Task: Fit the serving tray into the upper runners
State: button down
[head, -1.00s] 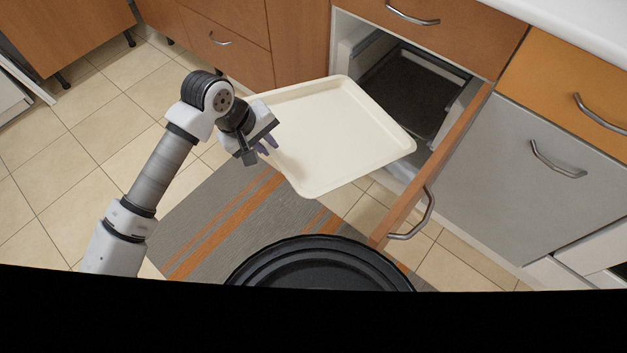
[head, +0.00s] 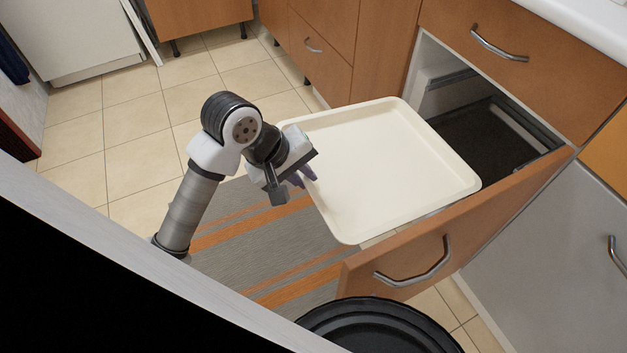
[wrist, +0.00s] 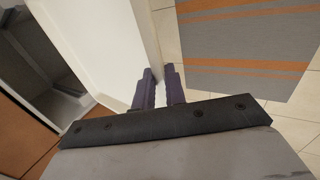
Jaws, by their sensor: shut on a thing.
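The serving tray (head: 385,165) is a cream, shallow, rounded rectangle in front of the open cabinet (head: 412,72). My gripper (head: 303,176) is shut on the tray's left edge in the head view. In the wrist view, the purple fingers (wrist: 159,72) pinch the rim of the pale tray (wrist: 100,45). The tray is held in the air, its right side close to the open door. The opposite runner is hidden. The tray appears outside the opening.
The wooden door (head: 470,235) stands open, its handle (head: 415,265) facing me. A drawer (head: 525,50) sits above the opening. A dark floor or rack (head: 490,140) lies low inside the cabinet. A striped rug (head: 270,245) and bare tiles (head: 140,165) lie to the left.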

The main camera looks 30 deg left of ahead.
jog(key=shift+w, duration=0.1)
dwell(0.3)
jog(key=shift+w+d+r+p, duration=0.1)
jog(key=shift+w+d+p, duration=0.25)
jog(key=shift+p, duration=0.35)
jog(key=w+d+p, duration=0.2)
jog(key=p, duration=0.1)
jog(key=shift+w+f, duration=0.3)
jog(key=shift+w, duration=0.05)
jog(key=shift+w+d+f+p, duration=0.25)
jog(key=shift+w+d+p, duration=0.2)
jog(key=shift+w+p, duration=0.2)
jog(key=shift+f, duration=0.1)
